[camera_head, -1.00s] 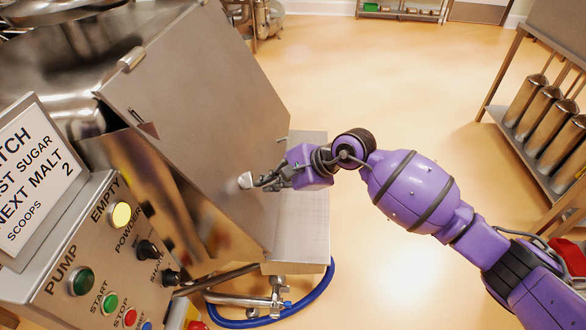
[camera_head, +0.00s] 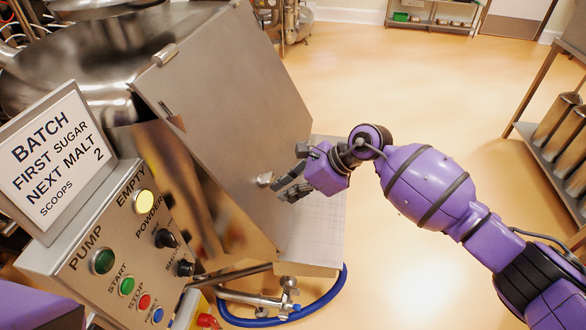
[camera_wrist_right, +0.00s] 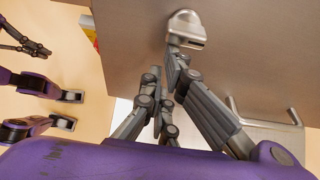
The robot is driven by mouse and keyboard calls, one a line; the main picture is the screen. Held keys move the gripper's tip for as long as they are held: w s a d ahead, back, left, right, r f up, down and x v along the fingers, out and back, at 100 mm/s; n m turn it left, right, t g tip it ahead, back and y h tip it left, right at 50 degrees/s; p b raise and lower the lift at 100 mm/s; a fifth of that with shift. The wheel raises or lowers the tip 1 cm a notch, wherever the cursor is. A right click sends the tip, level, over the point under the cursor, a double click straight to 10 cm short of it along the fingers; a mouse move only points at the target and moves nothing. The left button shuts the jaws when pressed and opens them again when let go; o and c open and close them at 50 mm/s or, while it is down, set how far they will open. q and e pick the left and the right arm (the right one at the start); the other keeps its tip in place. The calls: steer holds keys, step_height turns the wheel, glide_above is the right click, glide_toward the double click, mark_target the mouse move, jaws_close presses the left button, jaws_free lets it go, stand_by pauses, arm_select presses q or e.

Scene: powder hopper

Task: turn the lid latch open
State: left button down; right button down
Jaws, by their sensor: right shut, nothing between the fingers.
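The lid latch (camera_head: 265,179) is a small silver piece on the flat, sloping grey metal lid (camera_head: 225,95) of the hopper. It also shows near the top of the right wrist view (camera_wrist_right: 186,28), with a rounded head and a blocky lower end. My right gripper (camera_head: 284,187) is beside the latch, on its right in the head view. In the right wrist view its fingertips (camera_wrist_right: 166,72) are just below the latch, shut and empty; contact is unclear. Dark finger-like parts (camera_wrist_right: 22,38) at the wrist view's left edge may be my left gripper; their state is unclear.
A control panel (camera_head: 125,255) with buttons and a batch sign (camera_head: 55,160) stand at the left. A metal ledge (camera_head: 318,225) and a blue hose (camera_head: 335,295) are below the lid. A rack with metal canisters (camera_head: 555,120) is at the right. Open floor lies between.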

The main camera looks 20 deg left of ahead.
arm_select(q)
steer(key=shift+w, duration=0.1)
arm_select(e)
steer(key=shift+r, duration=0.1)
stand_by(0.5)
